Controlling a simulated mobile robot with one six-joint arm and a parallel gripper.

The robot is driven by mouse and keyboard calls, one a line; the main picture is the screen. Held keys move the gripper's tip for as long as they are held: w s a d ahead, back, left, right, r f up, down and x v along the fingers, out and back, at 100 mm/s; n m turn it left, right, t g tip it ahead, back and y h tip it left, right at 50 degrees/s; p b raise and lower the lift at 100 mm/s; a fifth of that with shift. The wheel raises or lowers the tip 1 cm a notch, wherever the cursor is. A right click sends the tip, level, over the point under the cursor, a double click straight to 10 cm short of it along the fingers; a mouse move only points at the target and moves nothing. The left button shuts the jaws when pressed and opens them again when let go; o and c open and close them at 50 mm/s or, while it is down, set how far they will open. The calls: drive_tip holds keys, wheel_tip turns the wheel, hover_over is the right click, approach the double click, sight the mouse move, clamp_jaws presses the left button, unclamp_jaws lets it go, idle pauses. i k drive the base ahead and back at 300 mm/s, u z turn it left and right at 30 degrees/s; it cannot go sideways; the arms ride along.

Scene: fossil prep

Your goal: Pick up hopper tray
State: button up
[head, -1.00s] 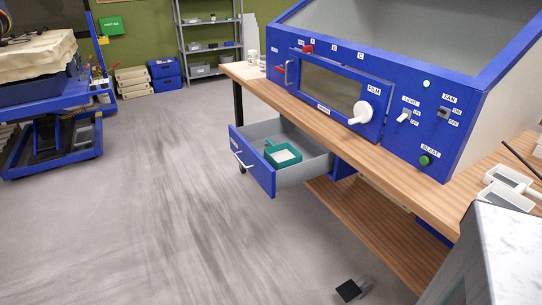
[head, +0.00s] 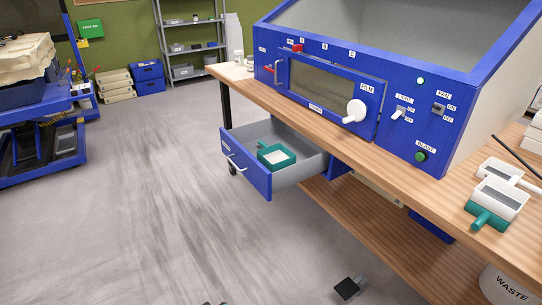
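A small teal tray (head: 290,163) with white contents lies inside the open grey drawer (head: 312,170) with a blue front, under the bench. On the bench at the right are white tray-like pieces with grey tops (head: 500,196), one with a teal handle (head: 487,218). No label shows which of these is the hopper tray. Small dark and teal tips show at the bottom edge, left of centre. They may be my gripper, but too little shows to tell its opening. Nothing touches the teal tray.
A blue cabinet (head: 395,135) with a window and switches stands on the wooden bench (head: 395,165). A dark pedal-like thing (head: 347,288) lies on the floor. A white waste bin (head: 500,285) is at lower right. A blue cart (head: 40,150) stands left. The floor before the drawer is clear.

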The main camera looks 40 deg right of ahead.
sight(276, 157)
drive_tip(key=z, duration=1)
drive_tip(key=k, duration=1)
drive_tip(key=i, duration=0.8)
